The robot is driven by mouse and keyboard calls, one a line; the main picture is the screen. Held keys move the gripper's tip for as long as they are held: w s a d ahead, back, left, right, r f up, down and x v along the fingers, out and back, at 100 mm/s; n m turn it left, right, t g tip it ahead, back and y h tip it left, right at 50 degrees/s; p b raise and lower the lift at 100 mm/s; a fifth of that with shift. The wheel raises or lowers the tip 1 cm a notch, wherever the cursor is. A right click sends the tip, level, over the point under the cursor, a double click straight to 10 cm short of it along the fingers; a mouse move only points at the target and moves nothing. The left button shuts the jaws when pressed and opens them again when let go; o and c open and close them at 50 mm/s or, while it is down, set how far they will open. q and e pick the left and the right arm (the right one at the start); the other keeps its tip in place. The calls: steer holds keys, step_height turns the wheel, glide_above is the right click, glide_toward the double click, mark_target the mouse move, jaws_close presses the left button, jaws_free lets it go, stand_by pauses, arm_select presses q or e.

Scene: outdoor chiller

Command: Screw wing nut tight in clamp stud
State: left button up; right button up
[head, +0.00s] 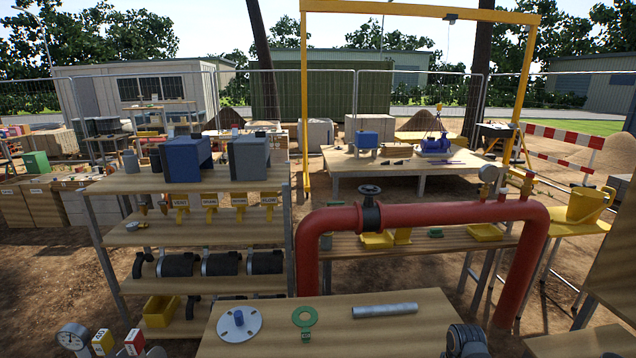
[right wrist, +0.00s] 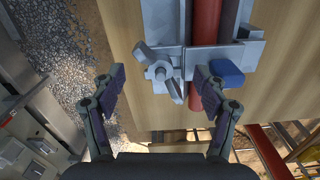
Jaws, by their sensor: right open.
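In the right wrist view, a grey wing nut (right wrist: 161,71) sits on the clamp stud, its wings slanting from upper left to lower right. The stud is mostly hidden by the nut. The grey metal clamp (right wrist: 228,53) lies across a red pipe (right wrist: 205,28) on a wooden board. My right gripper (right wrist: 160,78) is open, with one finger left of the wing nut and the other right of it near the red pipe. Gaps show between the fingers and the nut. I cannot identify the clamp or wing nut in the head view. My left gripper is not in view.
A blue block (right wrist: 227,72) lies beside the right finger. In the head view, a wooden table (head: 400,325) holds a round flange plate (head: 239,324), a green ring tag (head: 304,317) and a grey tube (head: 385,311). A large red pipe arch (head: 430,215) stands behind it.

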step_height(320, 180, up, 12)
stand_by(0.8)
step_height(320, 180, down, 12)
stand_by(0.6)
steer(key=shift+d+r, duration=0.1)
